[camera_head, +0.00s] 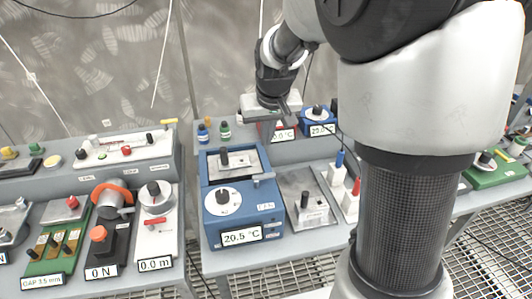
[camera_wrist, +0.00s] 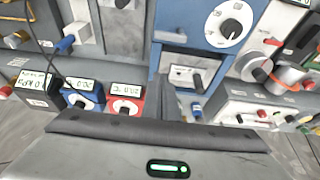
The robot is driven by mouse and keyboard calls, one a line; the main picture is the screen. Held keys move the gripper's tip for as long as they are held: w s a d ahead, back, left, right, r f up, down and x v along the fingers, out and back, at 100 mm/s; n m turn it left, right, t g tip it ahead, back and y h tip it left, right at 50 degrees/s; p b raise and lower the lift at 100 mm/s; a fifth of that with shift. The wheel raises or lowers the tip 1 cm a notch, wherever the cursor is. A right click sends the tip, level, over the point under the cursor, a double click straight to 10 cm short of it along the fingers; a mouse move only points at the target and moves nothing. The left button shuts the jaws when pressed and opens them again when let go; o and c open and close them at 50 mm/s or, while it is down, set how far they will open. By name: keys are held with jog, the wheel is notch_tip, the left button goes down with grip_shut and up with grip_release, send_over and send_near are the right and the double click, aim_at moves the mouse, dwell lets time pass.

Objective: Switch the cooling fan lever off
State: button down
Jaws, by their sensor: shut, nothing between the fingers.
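A blue box (camera_head: 243,236) reading 20.5 °C stands on the table in the middle of the head view. It has a white dial (camera_head: 222,198), a small grey lever (camera_head: 263,178) at its right edge and a pale plate with a black handle (camera_head: 224,157) at its back. In the wrist view the dial (camera_wrist: 229,25) and black handle (camera_wrist: 196,81) show upside down. No readable label tells which is the cooling fan lever. My gripper (camera_head: 279,121) is shut and empty, above and behind the blue box. Its fingers partly hide a red box behind.
A grey plate with a black lever (camera_head: 308,216) lies right of the blue box, beside a white unit with blue and red handles (camera_head: 339,176). Small red and blue display boxes (camera_head: 318,122) stand at the back. A 0.0 m panel (camera_head: 157,225) stands left, across a gap.

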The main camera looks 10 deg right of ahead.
jog(key=shift+s+f, duration=0.2)
jog(key=shift+f, duration=2.1)
jog(key=shift+s+f, duration=0.2)
jog(key=shift+f, duration=2.05)
jog(key=shift+s+d, duration=0.1)
jog(key=shift+d, duration=0.05)
jog(key=shift+m, duration=0.3)
